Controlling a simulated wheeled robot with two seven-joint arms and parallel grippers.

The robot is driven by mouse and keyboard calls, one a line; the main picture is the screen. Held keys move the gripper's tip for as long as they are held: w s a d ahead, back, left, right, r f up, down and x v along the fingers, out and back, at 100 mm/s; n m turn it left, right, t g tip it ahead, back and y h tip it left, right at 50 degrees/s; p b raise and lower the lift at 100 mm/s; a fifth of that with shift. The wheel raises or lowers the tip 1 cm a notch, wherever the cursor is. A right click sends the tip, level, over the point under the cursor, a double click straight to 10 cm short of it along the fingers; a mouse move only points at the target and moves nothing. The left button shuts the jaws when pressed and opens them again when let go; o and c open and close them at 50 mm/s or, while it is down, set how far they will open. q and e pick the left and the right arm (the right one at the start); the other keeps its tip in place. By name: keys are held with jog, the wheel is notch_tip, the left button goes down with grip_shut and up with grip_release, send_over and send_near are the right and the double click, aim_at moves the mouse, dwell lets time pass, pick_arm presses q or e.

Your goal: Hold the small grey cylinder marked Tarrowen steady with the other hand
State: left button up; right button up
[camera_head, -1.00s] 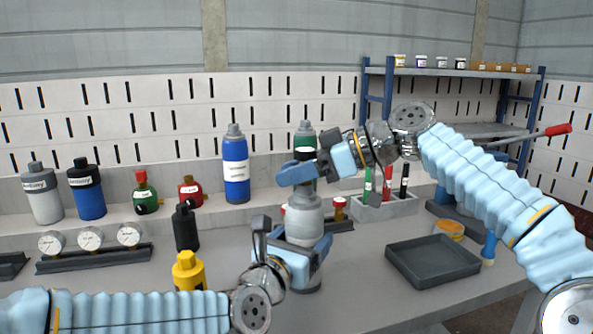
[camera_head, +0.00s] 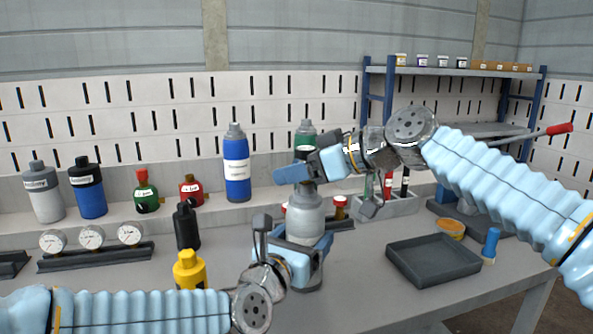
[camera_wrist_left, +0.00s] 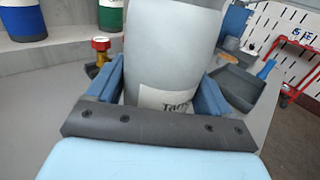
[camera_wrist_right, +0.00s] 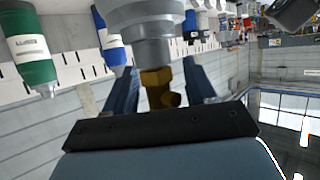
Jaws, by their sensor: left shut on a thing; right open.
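The small grey cylinder (camera_head: 305,220) stands upright on the table. In the left wrist view its white label (camera_wrist_left: 166,100) shows part of a name beginning "Tarr". My left gripper (camera_head: 302,258) is shut around the lower body of the cylinder, with a finger on each side in the left wrist view (camera_wrist_left: 162,88). My right gripper (camera_head: 294,172) is open at the top of the cylinder. In the right wrist view its fingers (camera_wrist_right: 165,80) stand on either side of a brass valve (camera_wrist_right: 157,88), with gaps visible. The right hand partly hides the valve in the head view.
A yellow cylinder (camera_head: 188,270) and a black one (camera_head: 186,226) stand left of the left hand. A grey tray (camera_head: 432,262) lies to the right, by a blue handled thing (camera_head: 490,243). Large blue (camera_head: 237,170) and green (camera_head: 305,135) cylinders stand behind.

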jog(key=shift+w+m+t+h, duration=0.15)
jog(key=shift+m+t+h, duration=0.45)
jog(key=shift+m+t, duration=0.3)
jog(key=shift+m+t+h, duration=0.8)
jog(key=shift+m, duration=0.1)
jog(key=m+t+h, duration=0.2)
jog(key=m+h, duration=0.1)
jog(key=shift+w+d, duration=0.15)
jog(key=shift+w+d+m+t+h, duration=0.2)
jog(key=shift+m+t+h, duration=0.2)
jog(key=shift+m, duration=0.2)
jog(key=shift+s, duration=0.1)
